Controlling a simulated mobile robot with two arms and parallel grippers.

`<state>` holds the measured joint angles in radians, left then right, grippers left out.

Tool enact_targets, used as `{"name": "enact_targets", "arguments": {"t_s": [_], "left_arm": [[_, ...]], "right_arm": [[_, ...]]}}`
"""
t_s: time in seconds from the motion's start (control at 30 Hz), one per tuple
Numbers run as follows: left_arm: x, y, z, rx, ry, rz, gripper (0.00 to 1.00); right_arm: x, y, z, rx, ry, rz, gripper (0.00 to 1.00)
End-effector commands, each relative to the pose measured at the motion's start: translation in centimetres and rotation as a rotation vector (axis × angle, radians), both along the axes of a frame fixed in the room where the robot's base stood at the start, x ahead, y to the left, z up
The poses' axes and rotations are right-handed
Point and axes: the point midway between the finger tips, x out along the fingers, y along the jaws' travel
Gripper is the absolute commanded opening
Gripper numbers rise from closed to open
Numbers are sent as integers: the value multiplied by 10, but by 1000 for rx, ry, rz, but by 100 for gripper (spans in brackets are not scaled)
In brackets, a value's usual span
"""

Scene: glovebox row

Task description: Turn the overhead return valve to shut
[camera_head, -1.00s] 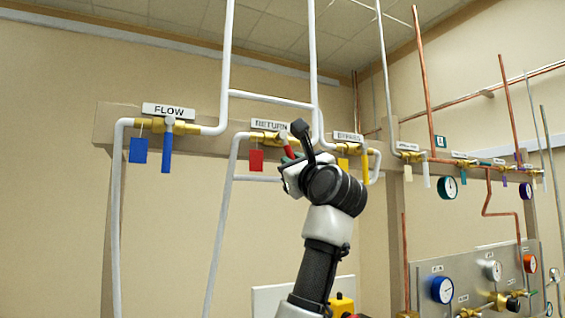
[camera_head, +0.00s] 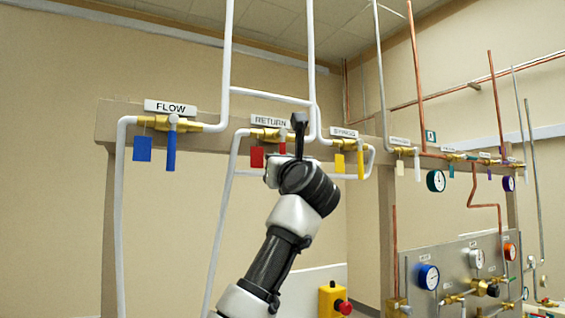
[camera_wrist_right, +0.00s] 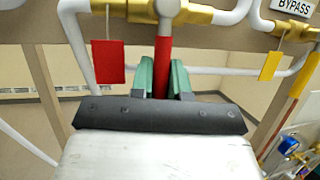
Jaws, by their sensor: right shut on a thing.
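The return valve (camera_head: 265,134) is a brass body on a white pipe under the RETURN sign (camera_head: 270,122). A red tag (camera_head: 257,156) hangs at its left. Its red lever (camera_head: 282,148) points straight down, across the brass body; it also shows in the right wrist view (camera_wrist_right: 164,52). My right gripper (camera_wrist_right: 161,78) is shut on the lever's lower part, with a green finger on each side. In the head view my wrist hides the fingers and the lever's lower end. My left gripper is not in view.
The FLOW valve with a blue lever (camera_head: 171,152) is at the left. The BYPASS valve with a yellow lever (camera_head: 361,160) is close at the right. White pipes run beside my arm. A yellow box with a red button (camera_head: 345,307) and a gauge panel (camera_head: 450,258) stand lower right.

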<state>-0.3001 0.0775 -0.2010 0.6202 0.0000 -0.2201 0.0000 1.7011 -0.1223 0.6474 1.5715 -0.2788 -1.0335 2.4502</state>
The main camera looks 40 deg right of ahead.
Motion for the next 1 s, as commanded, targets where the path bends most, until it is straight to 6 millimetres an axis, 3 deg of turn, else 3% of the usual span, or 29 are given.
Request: {"name": "enact_targets", "arguments": {"t_s": [0.23, 0.27, 0.4, 0.77, 1.0], "left_arm": [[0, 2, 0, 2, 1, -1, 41], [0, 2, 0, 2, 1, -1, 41], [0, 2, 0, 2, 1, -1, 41], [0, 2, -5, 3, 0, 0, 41], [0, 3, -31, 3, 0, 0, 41]], "right_arm": [[1, 0, -1, 9, -2, 6, 0], [1, 0, -1, 9, -2, 6, 19], [0, 0, 0, 7, -3, 5, 40], [-5, 2, -3, 4, -4, 3, 41], [-40, 20, -22, 4, -10, 5, 41]]}}
